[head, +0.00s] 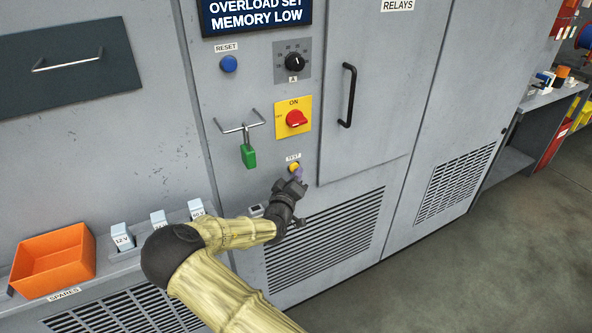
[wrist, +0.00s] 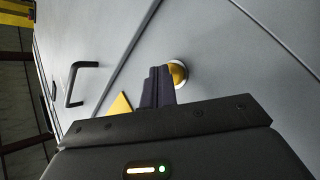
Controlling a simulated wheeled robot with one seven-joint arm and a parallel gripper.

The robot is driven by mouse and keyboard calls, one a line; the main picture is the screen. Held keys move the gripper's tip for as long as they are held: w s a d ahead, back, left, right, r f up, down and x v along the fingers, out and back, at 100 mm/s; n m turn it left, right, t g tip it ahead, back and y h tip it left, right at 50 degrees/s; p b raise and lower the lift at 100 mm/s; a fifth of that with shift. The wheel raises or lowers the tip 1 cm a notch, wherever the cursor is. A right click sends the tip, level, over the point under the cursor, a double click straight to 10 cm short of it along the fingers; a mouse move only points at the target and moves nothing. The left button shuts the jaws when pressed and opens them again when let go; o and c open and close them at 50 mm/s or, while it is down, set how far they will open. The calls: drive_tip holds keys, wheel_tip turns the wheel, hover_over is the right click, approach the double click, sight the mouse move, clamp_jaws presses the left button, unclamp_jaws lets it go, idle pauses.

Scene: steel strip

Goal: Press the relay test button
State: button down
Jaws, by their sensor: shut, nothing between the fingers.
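The relay test button is a small yellow button (head: 294,167) in a pale ring, under a TEST label (head: 293,157) on the grey cabinet front. In the wrist view the yellow button (wrist: 178,74) shows just beyond and right of my fingertips, partly hidden by them. My gripper (head: 297,176) is shut and empty, its dark fingers together and pointing at the panel. The fingertips (wrist: 160,72) overlap the button's left edge in the wrist view. I cannot tell whether they touch it.
Above are a red rotary switch (head: 295,119) on a yellow plate, a green padlock (head: 248,156) on a bar, a blue reset button (head: 229,64) and a black dial (head: 295,62). A door handle (head: 348,95) stands out at right. An orange bin (head: 54,263) sits lower left.

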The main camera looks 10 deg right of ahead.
drive_tip(key=shift+w, duration=0.2)
idle(0.3)
idle(0.3)
drive_tip(key=shift+s+d, duration=0.25)
drive_tip(key=shift+s, duration=0.7)
drive_tip(key=s, duration=0.1)
drive_tip(key=s+d, duration=0.1)
drive_tip(key=s, duration=0.2)
drive_tip(key=shift+s+d, duration=0.25)
drive_tip(key=shift+s, duration=0.15)
idle(0.4)
